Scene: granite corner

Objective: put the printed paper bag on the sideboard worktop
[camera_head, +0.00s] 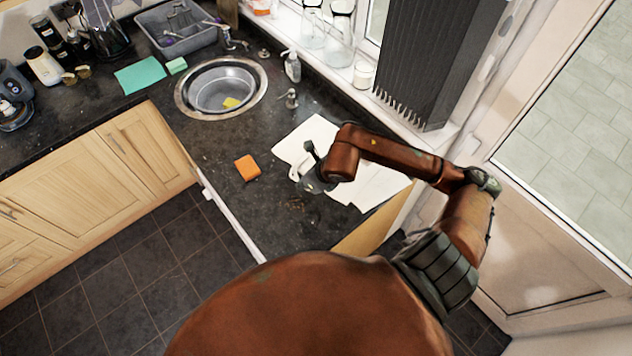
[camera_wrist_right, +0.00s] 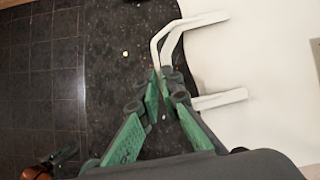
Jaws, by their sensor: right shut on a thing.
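The paper bag (camera_head: 310,138) is white and shows over the dark worktop (camera_head: 235,205) at its right corner, partly hidden behind my right forearm. In the right wrist view its plain white side (camera_wrist_right: 265,65) fills the right, with white strap handles (camera_wrist_right: 185,30) reaching left. My right gripper (camera_head: 304,176) is at the bag's left side. In the right wrist view its green fingers (camera_wrist_right: 163,78) are closed together on a handle. I cannot tell whether the bag rests on the worktop or hangs just above it. My left gripper is out of view.
An orange sponge (camera_head: 247,168) lies left of the bag. A round sink (camera_head: 180,97), soap bottle (camera_head: 292,66) and small tap (camera_head: 289,98) stand behind. Glass jars (camera_head: 340,38) and a candle (camera_head: 363,75) line the sill.

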